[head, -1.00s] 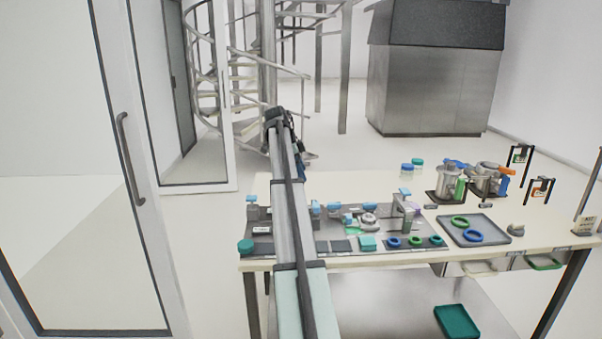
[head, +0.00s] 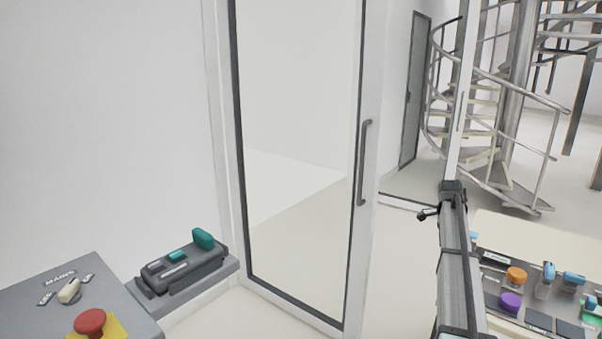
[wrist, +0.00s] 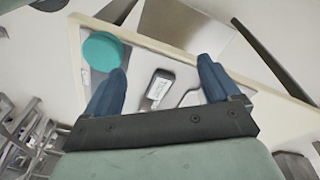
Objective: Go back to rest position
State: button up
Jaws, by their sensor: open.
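My gripper (wrist: 160,80) shows in the wrist view with its two blue fingers spread wide apart. Nothing is held between them. Beyond the fingers is a pale worktop with a round teal lid-like piece (wrist: 102,52) near the left finger and a small dark-labelled piece (wrist: 159,86) in the gap. In the head view my arm rises at the right beside the workbench (head: 520,232). The gripper's fingers cannot be made out there.
The bench carries an orange knob (head: 516,276), a purple knob (head: 511,301) and blue-topped holders (head: 567,277). At left are a grey panel with a red button (head: 90,322) and a device with a teal handle (head: 203,238). A glass door (head: 300,150) and spiral staircase (head: 500,90) stand behind.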

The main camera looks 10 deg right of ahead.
jog(key=s+a+f+n+g+y, duration=0.1)
jog(key=s+a+f+n, duration=0.15)
jog(key=a+f, duration=0.8)
jog(key=s+a+f+n, duration=0.2)
jog(key=a+f+n, duration=0.2)
jog(key=a+f, duration=0.7)
jog(key=s+a+f+n+g, duration=0.1)
jog(key=s+a+f+n, duration=0.25)
jog(key=s+f, duration=0.55)
jog(key=s+a+f+n+g, duration=0.1)
jog(key=s+a+f+n, duration=0.1)
jog(key=s+a+f, duration=0.65)
jog(key=s+a+f+n+g, duration=0.1)
jog(key=s+a+f+n, duration=0.1)
jog(key=s, duration=0.8)
jog(key=s+a+f+n, duration=0.2)
jog(key=s+f, duration=0.5)
jog(key=s, duration=0.4)
jog(key=s+a+f+n+g, duration=0.1)
jog(key=s+a+f+n, duration=0.2)
jog(key=s, duration=0.8)
jog(key=shift+f+n+g, duration=0.3)
jog(key=shift+f+n, duration=0.4)
jog(key=shift+n, duration=0.1)
